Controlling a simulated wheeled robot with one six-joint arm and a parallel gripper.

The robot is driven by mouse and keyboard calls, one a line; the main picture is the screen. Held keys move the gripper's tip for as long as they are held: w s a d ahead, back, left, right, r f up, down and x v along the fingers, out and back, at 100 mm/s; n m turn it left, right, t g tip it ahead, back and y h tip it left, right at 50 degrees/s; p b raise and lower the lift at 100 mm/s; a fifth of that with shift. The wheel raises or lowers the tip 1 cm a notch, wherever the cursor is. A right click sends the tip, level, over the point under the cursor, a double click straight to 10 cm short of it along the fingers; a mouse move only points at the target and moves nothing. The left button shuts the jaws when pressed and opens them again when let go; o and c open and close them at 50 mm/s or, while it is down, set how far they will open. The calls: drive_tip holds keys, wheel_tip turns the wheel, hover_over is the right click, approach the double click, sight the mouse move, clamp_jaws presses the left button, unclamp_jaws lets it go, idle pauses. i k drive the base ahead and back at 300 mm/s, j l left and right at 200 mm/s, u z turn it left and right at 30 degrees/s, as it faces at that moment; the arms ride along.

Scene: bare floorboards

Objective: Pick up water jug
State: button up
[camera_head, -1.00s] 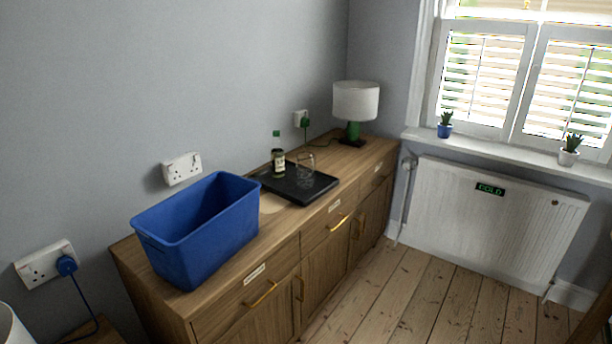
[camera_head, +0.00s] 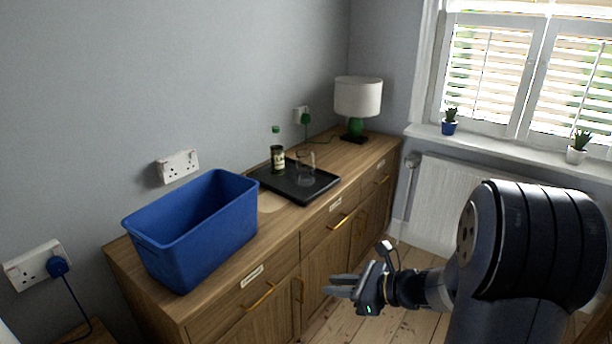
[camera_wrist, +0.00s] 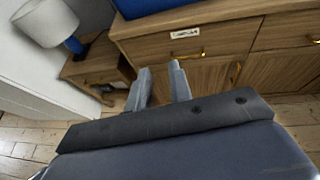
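A clear glass vessel (camera_head: 305,168), which looks like the water jug, stands on a black tray (camera_head: 318,190) on the wooden sideboard. A dark bottle with a green cap (camera_head: 277,157) stands beside it on the tray. My gripper (camera_head: 338,286) is in front of the sideboard, lower than its top and apart from the jug. In the wrist view its two fingers (camera_wrist: 160,82) are apart with nothing between them, facing the cabinet fronts. The jug does not show in the wrist view.
A blue bin (camera_head: 190,235) stands on the near end of the sideboard (camera_head: 280,225). A lamp with a green base (camera_head: 357,100) stands at the far end. A radiator (camera_head: 430,205) is under the window. Floorboards in front are open.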

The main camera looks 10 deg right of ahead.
sight(306, 158)
drive_tip(key=i+l, duration=0.15)
drive_tip(key=i, duration=0.3)
drive_tip(key=i+l, duration=0.15)
drive_tip(key=i, duration=0.3)
drive_tip(key=i+l, duration=0.15)
drive_tip(key=i, duration=0.25)
drive_tip(key=i+l, duration=0.15)
drive_tip(key=i, duration=0.3)
drive_tip(key=i+l+u, duration=0.1)
drive_tip(key=i, duration=0.35)
